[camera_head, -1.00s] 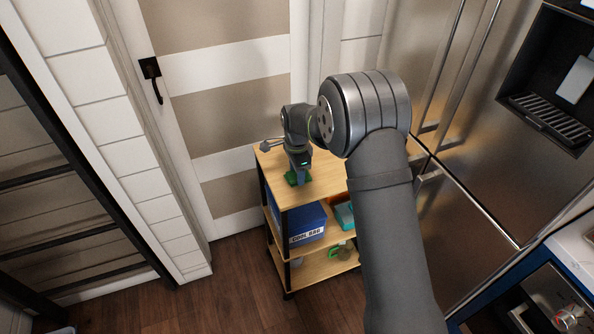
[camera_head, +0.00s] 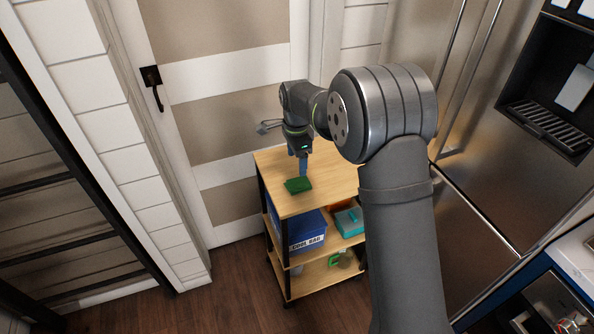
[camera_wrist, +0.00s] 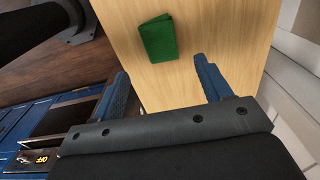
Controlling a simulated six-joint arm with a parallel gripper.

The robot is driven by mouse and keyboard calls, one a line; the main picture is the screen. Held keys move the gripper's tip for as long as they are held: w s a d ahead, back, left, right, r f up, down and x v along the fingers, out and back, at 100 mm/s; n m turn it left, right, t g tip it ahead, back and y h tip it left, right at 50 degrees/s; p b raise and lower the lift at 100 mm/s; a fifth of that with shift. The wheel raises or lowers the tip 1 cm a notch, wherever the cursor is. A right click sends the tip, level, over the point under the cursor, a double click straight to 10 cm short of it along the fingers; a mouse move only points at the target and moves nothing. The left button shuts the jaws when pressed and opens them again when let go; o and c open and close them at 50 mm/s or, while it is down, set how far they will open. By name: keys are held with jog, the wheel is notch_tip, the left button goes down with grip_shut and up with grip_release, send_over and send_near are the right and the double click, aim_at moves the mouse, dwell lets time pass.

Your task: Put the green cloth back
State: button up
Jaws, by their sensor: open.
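The green cloth (camera_head: 298,185) lies folded on the wooden top of the shelf cart (camera_head: 283,203), near its front left part. In the wrist view the cloth (camera_wrist: 158,38) lies flat on the light wood, beyond the fingertips and apart from them. My gripper (camera_head: 303,172) is above the cart top, just behind the cloth in the head view. In the wrist view my gripper (camera_wrist: 160,75) shows its two blue fingers spread apart with nothing between them.
The cart's middle shelf holds a blue box (camera_head: 306,232) with a printed label and a teal container (camera_head: 348,221). A green item (camera_head: 335,260) is on the bottom shelf. The cart top is otherwise clear.

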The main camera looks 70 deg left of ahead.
aim_at(297, 181)
jog(key=shift+r, duration=1.55)
jog(key=shift+f, duration=0.15)
notch_tip(297, 181, down, 12)
jog(key=shift+r, duration=0.25)
jog(key=shift+a, duration=0.1)
jog(key=shift+r, duration=1.8)
jog(key=shift+f, duration=0.1)
